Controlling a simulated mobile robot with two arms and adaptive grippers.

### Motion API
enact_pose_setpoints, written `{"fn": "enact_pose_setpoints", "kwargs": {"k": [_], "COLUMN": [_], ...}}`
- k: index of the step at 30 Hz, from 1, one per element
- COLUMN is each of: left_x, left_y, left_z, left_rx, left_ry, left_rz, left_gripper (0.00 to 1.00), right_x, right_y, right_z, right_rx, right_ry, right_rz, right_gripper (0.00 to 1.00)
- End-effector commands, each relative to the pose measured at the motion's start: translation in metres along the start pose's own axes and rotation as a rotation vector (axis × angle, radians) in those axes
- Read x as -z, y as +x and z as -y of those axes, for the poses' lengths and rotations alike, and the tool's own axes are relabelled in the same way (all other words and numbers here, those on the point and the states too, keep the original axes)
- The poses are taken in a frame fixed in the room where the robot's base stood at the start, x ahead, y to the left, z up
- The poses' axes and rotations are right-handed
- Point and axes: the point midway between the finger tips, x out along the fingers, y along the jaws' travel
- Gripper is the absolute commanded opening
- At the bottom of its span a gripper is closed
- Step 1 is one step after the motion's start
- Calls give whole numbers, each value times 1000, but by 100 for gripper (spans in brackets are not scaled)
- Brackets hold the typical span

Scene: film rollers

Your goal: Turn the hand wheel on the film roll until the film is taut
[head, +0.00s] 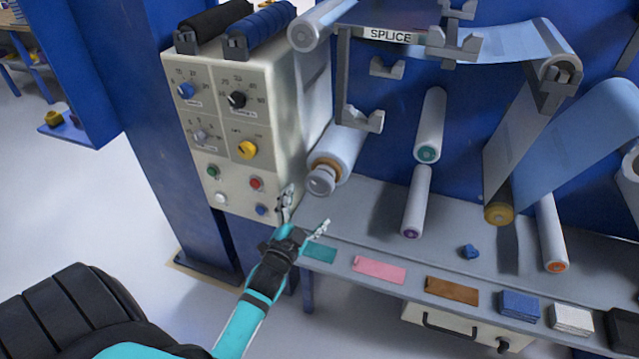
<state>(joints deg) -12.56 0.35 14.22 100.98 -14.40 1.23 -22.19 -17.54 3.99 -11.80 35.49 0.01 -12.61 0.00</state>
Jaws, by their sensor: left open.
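The film roll (340,149) is a pale blue-white roller below the SPLICE shelf, just right of the control box. A round grey hand wheel (320,181) sits on its near end, with an orange-brown ring behind it. The pale blue film (520,40) runs over the upper rollers at the right. My left gripper (305,212) is open and empty, its fingers spread just below and in front of the hand wheel, apart from it in the picture. My right gripper is not in view.
A beige control box (240,130) with knobs and buttons stands close left of the gripper. A grey shelf (450,260) holds coloured cards, stacked pads and a small blue lump (469,251). Other rollers (430,125) project from the blue panel at the right.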

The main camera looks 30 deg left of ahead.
Motion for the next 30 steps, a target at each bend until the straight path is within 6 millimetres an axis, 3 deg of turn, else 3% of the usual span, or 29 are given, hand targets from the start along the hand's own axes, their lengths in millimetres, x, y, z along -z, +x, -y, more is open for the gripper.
{"fn": "enact_pose_setpoints", "kwargs": {"k": [6,12,18,26,30], "left_x": [1,0,0,0,0], "left_y": [49,79,92,92,92], "left_z": [1,0,0,0,0], "left_rx": [1,0,-1,-1,-1], "left_ry": [0,-1,-1,-1,-1], "left_rz": [-2,-1,1,1,1], "left_gripper": [98,98,98,98,81], "right_x": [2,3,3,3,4], "right_y": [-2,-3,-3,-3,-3], "right_z": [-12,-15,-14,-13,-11], "right_rx": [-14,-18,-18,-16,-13], "right_ry": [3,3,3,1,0], "right_rz": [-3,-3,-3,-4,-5], "right_gripper": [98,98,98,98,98]}}
